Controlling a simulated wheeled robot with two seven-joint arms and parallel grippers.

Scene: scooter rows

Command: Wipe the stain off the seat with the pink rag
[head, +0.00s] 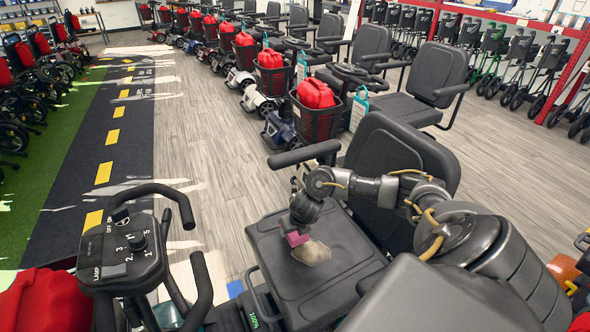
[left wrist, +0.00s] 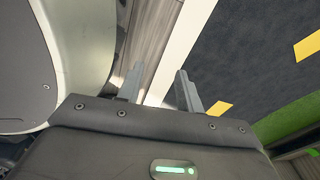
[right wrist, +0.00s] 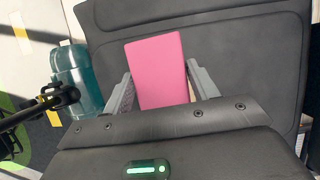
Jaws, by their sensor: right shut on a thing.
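The scooter seat (head: 345,275) is a dark grey cushion in the lower middle of the head view. A beige stain (head: 314,253) lies on it. My right gripper (head: 297,229) is over the seat, shut on the pink rag (head: 296,239), which is just left of the stain in the head view. I cannot tell whether the rag touches the seat. My left gripper (left wrist: 160,92) is open and empty over the floor; it is outside the head view.
The scooter's tiller with its control panel (head: 122,250) stands at the lower left. The seat's backrest (head: 400,150) and armrest (head: 304,154) rise behind my right gripper. A row of scooters with red bags (head: 315,94) runs into the distance. Open floor (head: 185,130) lies left of them.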

